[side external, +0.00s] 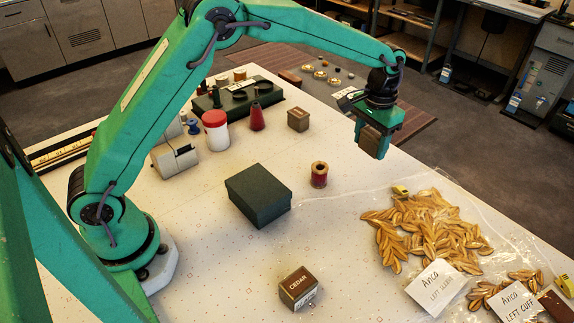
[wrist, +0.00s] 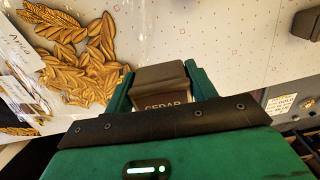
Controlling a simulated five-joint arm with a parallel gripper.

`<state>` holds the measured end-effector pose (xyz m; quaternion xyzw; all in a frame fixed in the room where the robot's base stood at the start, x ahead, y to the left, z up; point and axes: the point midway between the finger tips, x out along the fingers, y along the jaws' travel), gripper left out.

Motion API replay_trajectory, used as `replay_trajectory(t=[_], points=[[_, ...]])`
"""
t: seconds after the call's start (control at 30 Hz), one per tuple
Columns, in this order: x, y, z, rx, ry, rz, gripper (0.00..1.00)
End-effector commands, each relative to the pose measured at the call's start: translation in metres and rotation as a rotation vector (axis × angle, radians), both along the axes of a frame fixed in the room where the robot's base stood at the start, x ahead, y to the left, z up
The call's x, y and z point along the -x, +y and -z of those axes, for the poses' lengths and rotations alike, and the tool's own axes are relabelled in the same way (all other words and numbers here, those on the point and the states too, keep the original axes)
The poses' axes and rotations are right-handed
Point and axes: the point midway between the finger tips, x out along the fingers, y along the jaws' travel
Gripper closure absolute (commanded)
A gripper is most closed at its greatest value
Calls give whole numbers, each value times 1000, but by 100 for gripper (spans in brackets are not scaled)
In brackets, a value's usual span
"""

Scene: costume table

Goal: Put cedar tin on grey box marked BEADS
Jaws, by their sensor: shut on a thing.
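My gripper (side external: 375,143) is raised above the far right part of the table. It is shut on a small brown tin (side external: 371,142). In the wrist view the tin (wrist: 162,93) sits between the green fingers and its label reads CEDAR. A second brown tin labelled CEDAR (side external: 298,287) stands on the table at the front. A dark grey-green lidded box (side external: 258,195) stands mid-table, left of and apart from my gripper. No BEADS marking can be read on its visible sides.
A red thread spool (side external: 319,175) stands just right of the dark box. Gold leaf pieces (side external: 425,230) lie on clear plastic at right, with white cards (side external: 436,288). A small brown tin (side external: 298,118), a red cone (side external: 256,117) and a red-lidded jar (side external: 215,130) stand behind.

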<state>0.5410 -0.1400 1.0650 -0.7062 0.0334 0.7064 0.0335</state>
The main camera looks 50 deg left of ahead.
Motion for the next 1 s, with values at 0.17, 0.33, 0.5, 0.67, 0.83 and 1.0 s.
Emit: replay_trajectory(t=[0.17,0.33,0.5,0.67,0.83,1.0], points=[[6,-2,-6,0,-2,-2,68],[22,-6,-17,1,-3,-6,68],[48,-10,-32,1,-3,-13,68],[78,-13,-47,1,-3,-22,68],[111,-14,-59,1,-2,-32,68],[145,-14,-68,1,-3,-42,68]])
